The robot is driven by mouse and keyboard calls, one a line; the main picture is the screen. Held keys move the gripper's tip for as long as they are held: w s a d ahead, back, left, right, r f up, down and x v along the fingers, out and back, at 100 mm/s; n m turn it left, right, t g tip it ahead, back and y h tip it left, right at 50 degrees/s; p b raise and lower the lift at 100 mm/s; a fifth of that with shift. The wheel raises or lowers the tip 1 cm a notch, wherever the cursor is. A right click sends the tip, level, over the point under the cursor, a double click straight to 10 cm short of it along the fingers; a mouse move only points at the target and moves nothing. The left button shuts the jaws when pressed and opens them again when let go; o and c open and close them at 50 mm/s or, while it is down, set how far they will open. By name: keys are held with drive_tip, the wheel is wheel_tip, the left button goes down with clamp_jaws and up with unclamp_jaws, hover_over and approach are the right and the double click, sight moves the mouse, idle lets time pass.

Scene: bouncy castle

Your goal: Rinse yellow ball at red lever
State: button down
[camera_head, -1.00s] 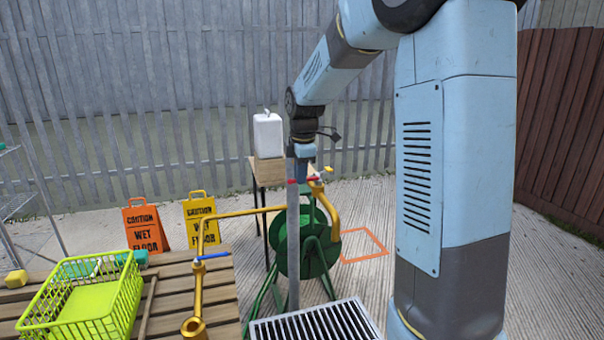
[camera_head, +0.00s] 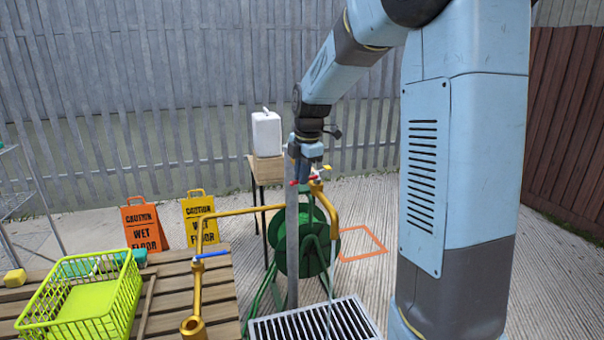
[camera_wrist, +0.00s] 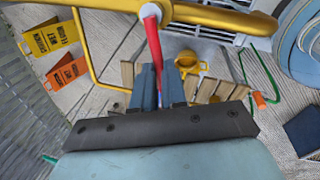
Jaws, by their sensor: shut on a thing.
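The red lever (camera_wrist: 152,38) sits on the brass pipe (camera_wrist: 205,17); its red end (camera_head: 293,183) also shows beside my gripper in the head view. My gripper (camera_wrist: 158,92) is shut on the red lever, with its two blue fingers on either side of the handle. In the head view my gripper (camera_head: 304,180) is at the top of the grey post. A thin pale stream (camera_head: 331,285), apparently water, falls from the brass spout (camera_head: 334,225) to the drain grate (camera_head: 262,328). I cannot make out a yellow ball in either view.
A green hose reel (camera_head: 290,250) stands behind the post. Two caution signs (camera_head: 145,230) stand behind the table.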

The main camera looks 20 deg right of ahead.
drive_tip(key=c, duration=1.2)
unclamp_jaws()
drive_tip(key=shift+o, duration=0.2)
wheel_tip(320, 180, up, 14)
drive_tip(key=s, duration=0.2)
drive_tip(key=shift+s+d+f, duration=0.25)
drive_tip(key=shift+s+d, duration=0.05)
drive_tip(key=shift+d, duration=0.15)
